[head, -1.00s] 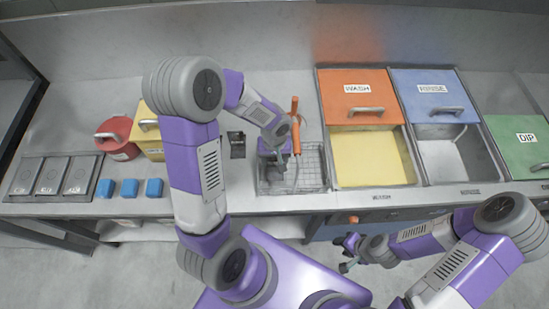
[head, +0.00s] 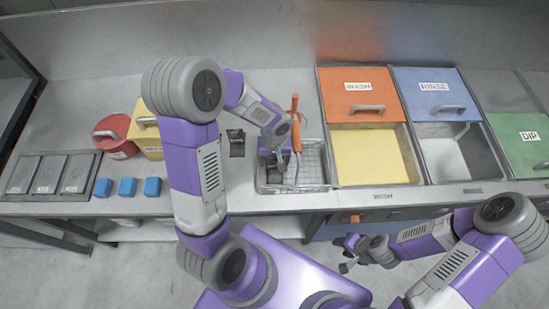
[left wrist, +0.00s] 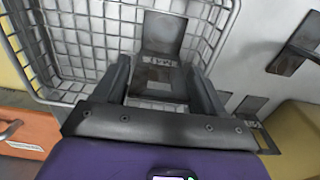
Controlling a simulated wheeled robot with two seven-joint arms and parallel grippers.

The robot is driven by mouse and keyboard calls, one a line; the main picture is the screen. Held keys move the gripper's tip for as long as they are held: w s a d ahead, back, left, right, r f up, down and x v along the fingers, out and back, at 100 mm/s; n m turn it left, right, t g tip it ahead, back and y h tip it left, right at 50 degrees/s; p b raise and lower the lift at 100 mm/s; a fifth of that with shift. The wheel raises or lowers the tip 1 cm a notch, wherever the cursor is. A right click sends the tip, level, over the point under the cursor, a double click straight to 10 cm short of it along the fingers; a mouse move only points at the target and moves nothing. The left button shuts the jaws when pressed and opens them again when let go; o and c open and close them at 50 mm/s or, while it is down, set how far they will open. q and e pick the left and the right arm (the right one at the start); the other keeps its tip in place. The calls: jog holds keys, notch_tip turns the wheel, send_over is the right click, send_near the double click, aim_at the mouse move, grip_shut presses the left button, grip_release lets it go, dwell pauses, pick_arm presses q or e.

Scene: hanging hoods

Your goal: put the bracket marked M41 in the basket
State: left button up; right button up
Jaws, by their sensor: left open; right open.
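A dark bracket (left wrist: 163,35) lies inside the wire basket (left wrist: 85,15). Its small label appears inverted and is too blurred to read surely, though it may be M41. My left gripper (left wrist: 160,72) is open, with one finger on each side of the bracket and not closed on it. In the head view my left gripper (head: 278,152) is low inside the basket (head: 318,165), beside the orange handle (head: 295,122), and hides most of the bracket. My right gripper (head: 348,254) is open and empty in front of the counter, below its edge.
The yellow wash tank (head: 372,158) adjoins the basket on the right. A yellow box (head: 147,130), red pot (head: 116,135) and several blue blocks (head: 127,187) are at left.

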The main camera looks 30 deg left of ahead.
pick_arm(q)
jog(key=shift+r, duration=0.15)
jog(key=shift+r+p, duration=0.5)
jog(key=shift+p, duration=0.25)
notch_tip(320, 180, up, 12)
jog(key=p, duration=0.8)
jog(key=shift+f, duration=0.1)
